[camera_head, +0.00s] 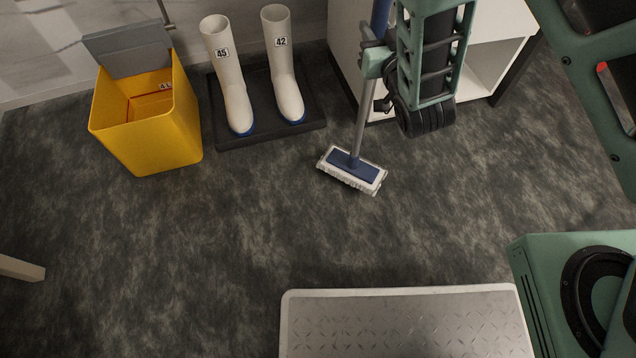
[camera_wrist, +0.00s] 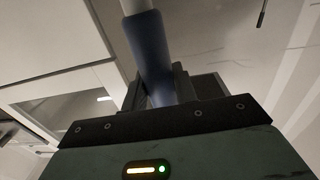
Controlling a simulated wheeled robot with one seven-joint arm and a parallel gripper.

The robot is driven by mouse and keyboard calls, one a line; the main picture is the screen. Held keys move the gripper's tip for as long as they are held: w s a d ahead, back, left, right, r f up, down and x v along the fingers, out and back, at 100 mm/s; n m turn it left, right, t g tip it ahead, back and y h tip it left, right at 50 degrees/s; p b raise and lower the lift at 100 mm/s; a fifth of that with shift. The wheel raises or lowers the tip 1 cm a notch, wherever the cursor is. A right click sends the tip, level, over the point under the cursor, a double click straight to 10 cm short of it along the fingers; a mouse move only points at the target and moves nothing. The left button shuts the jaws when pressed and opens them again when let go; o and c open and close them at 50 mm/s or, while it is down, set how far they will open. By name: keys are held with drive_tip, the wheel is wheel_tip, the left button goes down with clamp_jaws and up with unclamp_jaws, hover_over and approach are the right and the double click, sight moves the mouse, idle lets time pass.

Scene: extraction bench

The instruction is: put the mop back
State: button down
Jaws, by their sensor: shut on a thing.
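The mop has a grey pole with a blue grip and a flat blue-and-white head (camera_head: 352,169). Its head is low over the dark floor; I cannot tell whether it touches. My gripper (camera_head: 374,62) is shut on the mop's blue grip, and the pole leans slightly. In the wrist view the blue grip (camera_wrist: 148,50) rises from between the jaws of my gripper (camera_wrist: 160,92), with the lighter pole beyond it. The upper end of the mop is out of the head view.
A yellow bin (camera_head: 150,125) with a raised grey lid stands at the left. White boots (camera_head: 230,80) stand on a dark tray (camera_head: 262,132) beside it. A white cabinet (camera_head: 345,45) is behind my arm. A metal-topped platform (camera_head: 405,325) is at the front. The middle floor is clear.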

drive_tip(key=s+a+r+n+g+y+b, duration=0.15)
drive_tip(key=a+r+n+g+y, duration=0.4)
drive_tip(key=a, duration=0.55)
wheel_tip(320, 180, down, 10)
drive_tip(key=t+y+b, duration=0.2)
drive_tip(key=b, duration=0.4)
drive_tip(key=shift+r, duration=0.25)
drive_tip(key=shift+a, duration=0.1)
drive_tip(key=shift+f+b, duration=0.2)
drive_tip(key=shift+b, duration=0.15)
drive_tip(key=c, duration=1.1)
unclamp_jaws()
